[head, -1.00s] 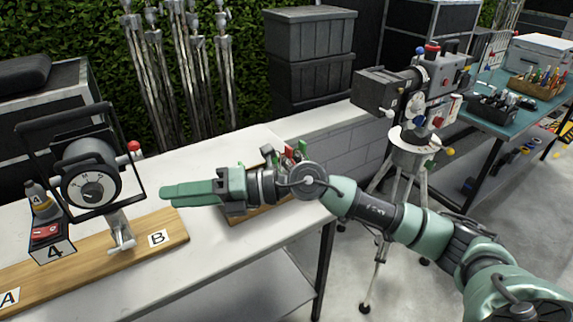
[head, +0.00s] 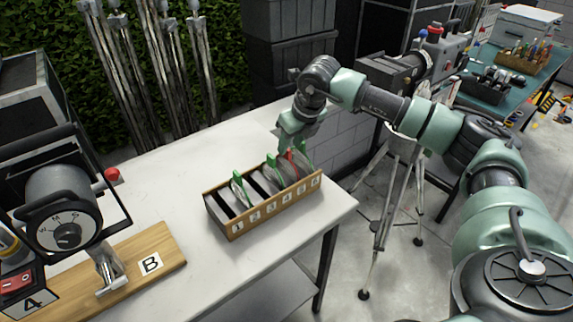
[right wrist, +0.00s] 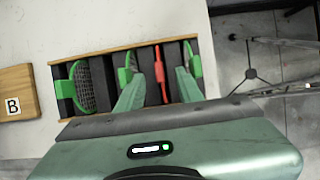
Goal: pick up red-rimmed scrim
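The red-rimmed scrim (head: 291,164) stands upright in the wooden slotted box (head: 234,230), toward its right end. In the right wrist view the scrim's red edge (right wrist: 160,73) lies between my two spread fingers. My right gripper (head: 295,150) points down over the right part of the box, open, with its fingertips at about the scrims' tops. I cannot tell whether the fingers touch the scrim. Green-rimmed scrims (head: 238,182) (head: 271,164) stand in other slots; one more (right wrist: 194,68) shows right of the red one in the wrist view. My left gripper is not in view.
The box stands on a white table (head: 180,180) near its right edge. A board marked B (head: 165,250) with a lamp (head: 62,215) is at the left. A tripod device (head: 400,75) stands beyond the table's right end.

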